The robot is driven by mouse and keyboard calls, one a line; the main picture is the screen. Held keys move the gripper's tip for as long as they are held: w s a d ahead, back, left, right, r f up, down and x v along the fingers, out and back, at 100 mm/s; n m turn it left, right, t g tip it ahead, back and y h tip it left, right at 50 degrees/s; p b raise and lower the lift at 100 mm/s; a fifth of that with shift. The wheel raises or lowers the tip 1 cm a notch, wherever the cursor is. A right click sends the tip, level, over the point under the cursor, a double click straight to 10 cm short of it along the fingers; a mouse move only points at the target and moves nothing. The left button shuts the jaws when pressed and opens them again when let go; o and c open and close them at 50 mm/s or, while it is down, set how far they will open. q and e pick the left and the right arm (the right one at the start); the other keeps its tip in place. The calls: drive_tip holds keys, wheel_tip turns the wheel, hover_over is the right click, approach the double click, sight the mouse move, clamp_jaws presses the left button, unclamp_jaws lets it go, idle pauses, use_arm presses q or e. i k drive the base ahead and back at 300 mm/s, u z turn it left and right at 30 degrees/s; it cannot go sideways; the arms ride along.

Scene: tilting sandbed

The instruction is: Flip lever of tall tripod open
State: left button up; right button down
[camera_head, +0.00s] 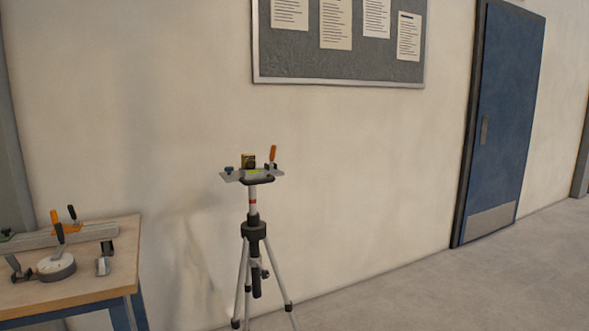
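A tall tripod (254,228) stands on the floor near the wall, in the middle of the head view. On top is a grey plate (235,177) with a small black and yellow box (248,161) and a blue knob (229,170). An orange-handled lever (273,154) stands nearly upright at the plate's right end. The fine detail of the lever's joint is too small to tell. Neither of my grippers is in view.
A wooden table (75,288) at the lower left bears a long grey bar (60,235), orange-handled clamps and a round white-topped piece (57,267). A notice board (340,65) hangs on the wall. A blue door (505,120) is at right. Floor right of the tripod is clear.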

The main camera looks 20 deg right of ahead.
sight(274, 149)
drive_tip(key=u, duration=0.05)
drive_tip(key=k, duration=0.25)
drive_tip(key=z, duration=1.05)
drive_tip(key=i, duration=1.7)
drive_tip(key=u, duration=0.7)
